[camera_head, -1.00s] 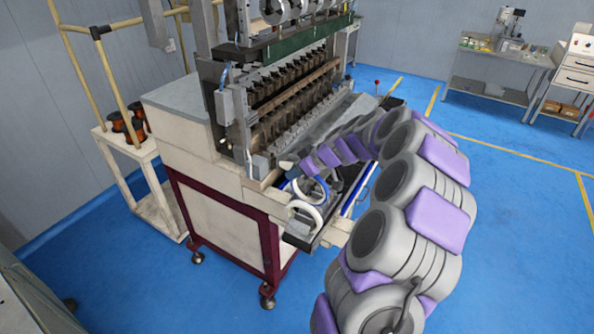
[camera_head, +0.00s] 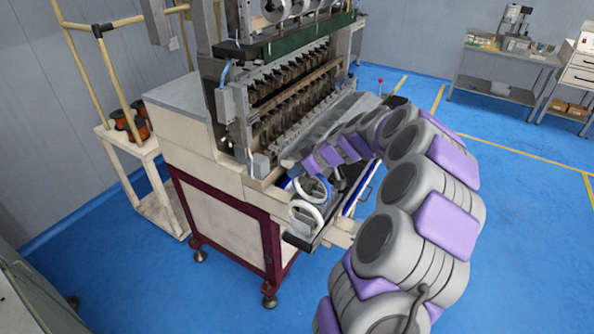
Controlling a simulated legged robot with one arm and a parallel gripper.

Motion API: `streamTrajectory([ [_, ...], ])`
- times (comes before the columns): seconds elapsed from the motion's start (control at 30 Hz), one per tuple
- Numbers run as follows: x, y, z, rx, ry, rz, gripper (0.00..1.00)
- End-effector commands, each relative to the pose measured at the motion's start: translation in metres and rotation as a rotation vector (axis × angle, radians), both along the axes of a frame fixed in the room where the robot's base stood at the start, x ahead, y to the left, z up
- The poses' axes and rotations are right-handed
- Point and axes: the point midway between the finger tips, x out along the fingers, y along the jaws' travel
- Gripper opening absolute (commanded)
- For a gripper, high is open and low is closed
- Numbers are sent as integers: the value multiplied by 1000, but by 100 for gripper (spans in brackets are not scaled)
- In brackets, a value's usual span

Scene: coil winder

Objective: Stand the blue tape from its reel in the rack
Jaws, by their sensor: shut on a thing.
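The blue tape (camera_head: 325,186) is a ring with a pale inner side, just behind and above the white ring on the machine's front ledge. My gripper (camera_head: 300,180) is small in the picture, at the far end of my arm, and is shut on the blue tape. The tape is held roughly upright. The rack (camera_head: 299,228) looks to be the small grey holder on the dark tray, with a white tape ring (camera_head: 321,218) standing in it. I cannot tell whether the blue tape touches the rack.
The coil winder (camera_head: 225,200) rises behind and left of the tapes. A dark tray (camera_head: 335,222) with a blue-edged rail runs along its front. A white cart (camera_head: 150,150) with copper spools stands at the left. The blue floor at the right is open.

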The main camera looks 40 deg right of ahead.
Motion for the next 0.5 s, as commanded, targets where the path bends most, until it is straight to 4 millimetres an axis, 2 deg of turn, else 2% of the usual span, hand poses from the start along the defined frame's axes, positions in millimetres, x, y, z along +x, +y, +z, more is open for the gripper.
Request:
streamTrajectory([
  [0.5,0,3,1,-4,-1,0,0],
])
